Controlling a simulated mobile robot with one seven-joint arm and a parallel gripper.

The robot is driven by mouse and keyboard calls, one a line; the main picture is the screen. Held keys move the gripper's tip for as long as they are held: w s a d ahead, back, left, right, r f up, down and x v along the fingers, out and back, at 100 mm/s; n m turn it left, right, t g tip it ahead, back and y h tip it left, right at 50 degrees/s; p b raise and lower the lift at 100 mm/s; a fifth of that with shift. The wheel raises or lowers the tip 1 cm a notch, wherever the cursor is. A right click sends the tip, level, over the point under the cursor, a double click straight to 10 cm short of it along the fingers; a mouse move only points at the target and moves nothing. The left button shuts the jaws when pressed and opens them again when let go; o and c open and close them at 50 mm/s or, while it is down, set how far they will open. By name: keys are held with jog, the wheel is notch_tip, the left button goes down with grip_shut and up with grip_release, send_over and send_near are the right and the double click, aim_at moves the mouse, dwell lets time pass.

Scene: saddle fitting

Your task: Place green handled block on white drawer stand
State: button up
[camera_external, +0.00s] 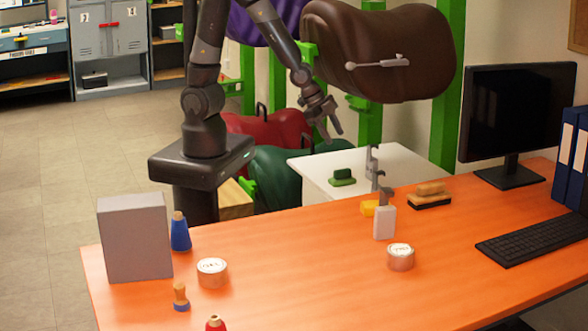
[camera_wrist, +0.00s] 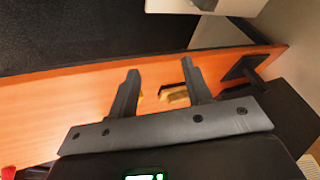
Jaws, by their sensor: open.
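The green handled block (camera_external: 342,178), dark on top and lighter green at its base, rests on the white top of the drawer stand (camera_external: 405,164), near its left side. My gripper (camera_external: 331,136) is in the air above and slightly left of the block, apart from it, with its fingers spread and empty. In the wrist view my gripper (camera_wrist: 160,67) also shows two spread fingers with nothing held. I cannot make out the green block in the wrist view.
A brown saddle (camera_external: 375,50) hangs behind.

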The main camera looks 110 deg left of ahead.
jog(key=s+d+r+n, duration=0.2)
jog(key=s+d+r, duration=0.2)
jog(key=s+r, duration=0.4)
jog(key=s+d+r+n+h, duration=0.1)
jog(key=s+d+r, duration=0.3)
jog(key=s+r, duration=0.5)
notch_tip(320, 180, up, 4)
jog(key=shift+d+f+n, duration=0.1)
jog(key=shift+d+n, duration=0.1)
jog(key=shift+n, duration=0.5)
